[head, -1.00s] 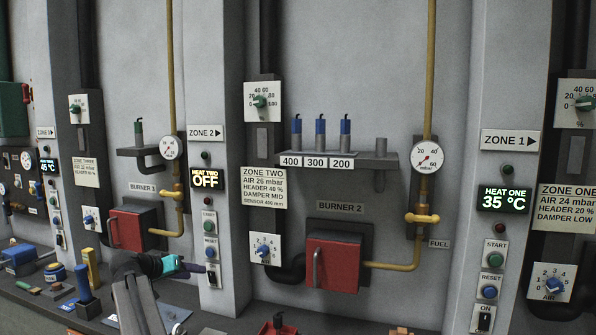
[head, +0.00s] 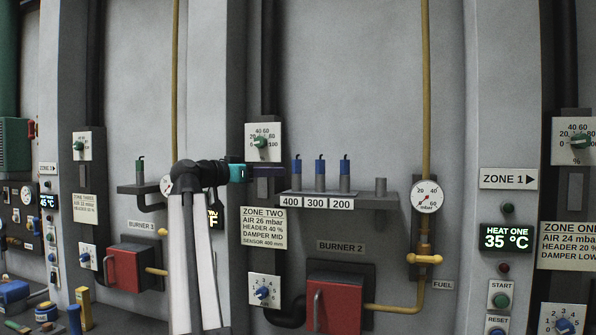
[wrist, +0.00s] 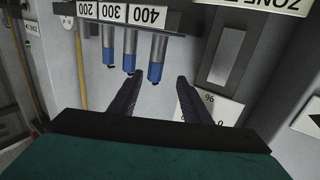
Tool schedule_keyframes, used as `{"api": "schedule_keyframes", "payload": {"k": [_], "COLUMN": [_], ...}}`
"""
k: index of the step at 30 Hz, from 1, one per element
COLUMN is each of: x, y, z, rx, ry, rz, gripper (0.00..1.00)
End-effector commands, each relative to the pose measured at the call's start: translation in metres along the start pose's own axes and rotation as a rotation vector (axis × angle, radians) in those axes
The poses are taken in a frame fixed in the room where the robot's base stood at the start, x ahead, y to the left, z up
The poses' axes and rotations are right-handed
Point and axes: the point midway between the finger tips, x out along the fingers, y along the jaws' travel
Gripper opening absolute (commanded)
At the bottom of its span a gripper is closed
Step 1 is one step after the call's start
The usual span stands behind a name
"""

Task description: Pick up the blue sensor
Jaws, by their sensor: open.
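Three grey sensors with blue upper parts stand upright in a wall shelf (head: 365,201). They are the 400 sensor (head: 297,174), the 300 sensor (head: 320,175) and the 200 sensor (head: 345,174). My gripper (head: 284,171) is open and empty, raised to their height just left of the 400 sensor. In the wrist view, which is upside down, the 400 sensor (wrist: 156,62) shows between and beyond the open fingertips (wrist: 158,80). The 300 sensor (wrist: 129,55) and 200 sensor (wrist: 109,45) stand beside it. I cannot tell how far the fingertips are from the 400 sensor.
A dial plate (head: 262,142) is on the wall close above my gripper. The zone two sign (head: 264,229) reads "SENSOR 400 mm". A gauge (head: 427,197) and yellow pipe (head: 425,90) are to the right.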

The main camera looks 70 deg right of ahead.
Motion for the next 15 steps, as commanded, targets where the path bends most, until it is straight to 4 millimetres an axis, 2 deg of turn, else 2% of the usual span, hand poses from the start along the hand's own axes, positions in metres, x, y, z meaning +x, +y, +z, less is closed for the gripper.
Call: {"api": "schedule_keyframes", "payload": {"k": [1, 4, 15], "x": [0.0017, 0.0026, 0.0039], "y": [0.0049, 0.0099, 0.0099], "z": [-0.0076, -0.0140, -0.0139], "rx": [0.010, 0.019, 0.018], "ry": [0.007, 0.015, 0.014], "rz": [0.008, 0.015, 0.015], "gripper": [0.44, 0.44, 0.44]}}
